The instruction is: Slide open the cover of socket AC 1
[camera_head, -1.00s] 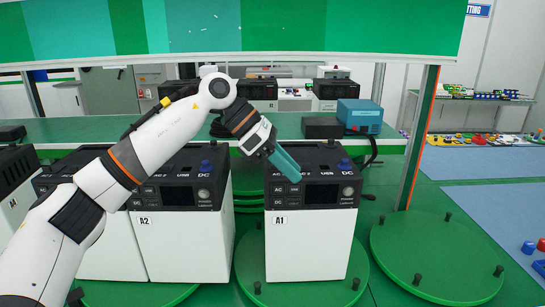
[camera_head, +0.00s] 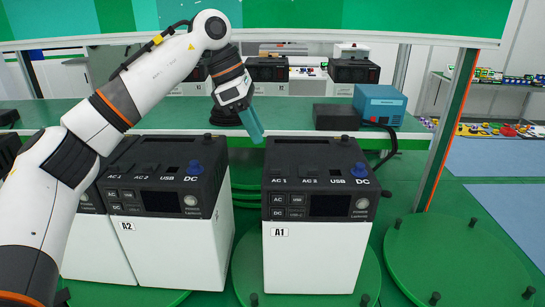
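The power unit A1 (camera_head: 305,245) is a white box with a black top, standing on a green turntable. Its top carries sockets marked AC 1 (camera_head: 279,181), AC 2, USB and DC, with a blue knob (camera_head: 359,170) at DC. The cover at AC 1 is dark on dark, so its position is hard to make out. My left gripper (camera_head: 257,137) points down and right, its tip near the back left corner of the A1 top. Its teal fingers look like one piece with no gap, and hold nothing visible. My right gripper is out of view.
Unit A2 (camera_head: 175,245) stands left of A1, with another unit beyond it. A green turntable (camera_head: 455,265) at the right is empty except for pegs. A blue device (camera_head: 380,105) and a black box (camera_head: 336,117) sit on the bench behind. A green panel hangs above.

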